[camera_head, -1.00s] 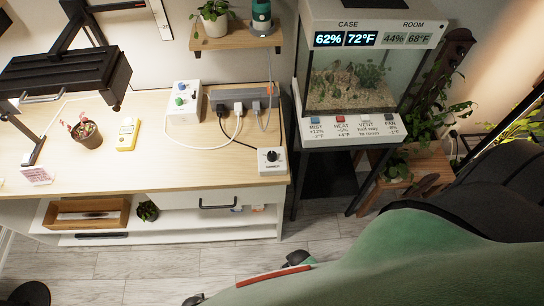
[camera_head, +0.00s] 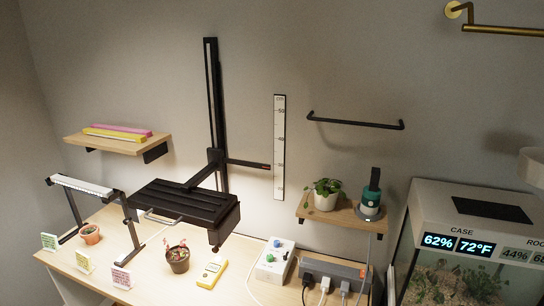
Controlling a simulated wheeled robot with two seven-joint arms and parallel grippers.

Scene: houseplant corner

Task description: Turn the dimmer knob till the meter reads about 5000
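The yellow meter (camera_head: 212,273) lies on the wooden bench beside a dark plant pot (camera_head: 178,260), under the black lamp panel (camera_head: 185,206). Its display is too small to read. A white box with a green and a blue knob (camera_head: 272,262) stands to the right of the meter. The white box with the single black knob, seen on the bench in the earlier view, is outside the present view. Neither of my grippers is in view.
A grey power strip (camera_head: 335,271) with plugs lies right of the knob box. The lamp hangs on a black wall post (camera_head: 215,120) beside a scale (camera_head: 279,145). A glass case (camera_head: 470,255) stands at right. Small cards (camera_head: 84,263) and another pot (camera_head: 90,234) are at left.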

